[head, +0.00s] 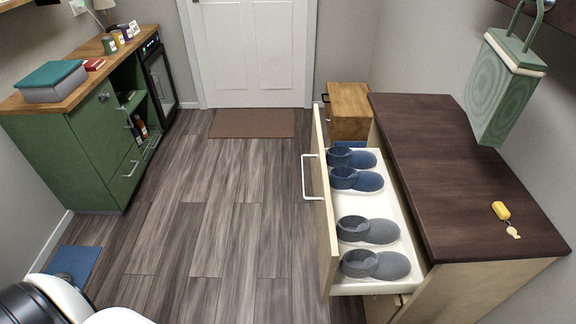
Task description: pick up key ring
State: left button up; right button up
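A key ring with a yellow fob (501,210) and a small pale tag lies on the dark brown top of the cabinet (455,170), near its front right corner. The cabinet stands at the right of the head view. Neither of my grippers shows in the head view. A white and black part of mine is at the bottom left corner.
The cabinet's drawer (412,245) is pulled open, with several slippers inside. A green bag (497,95) hangs on the wall above the top. A green cabinet (75,160) stands left. Wooden floor (215,225) between is clear, with a blue mat (75,262) at left.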

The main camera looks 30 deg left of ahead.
aim_at(507, 220)
jog(key=j+u, duration=0.35)
jog(key=j+z, duration=0.1)
jog(key=z, duration=1.15)
jog(key=i+l+z, duration=0.1)
jog(key=l, duration=0.2)
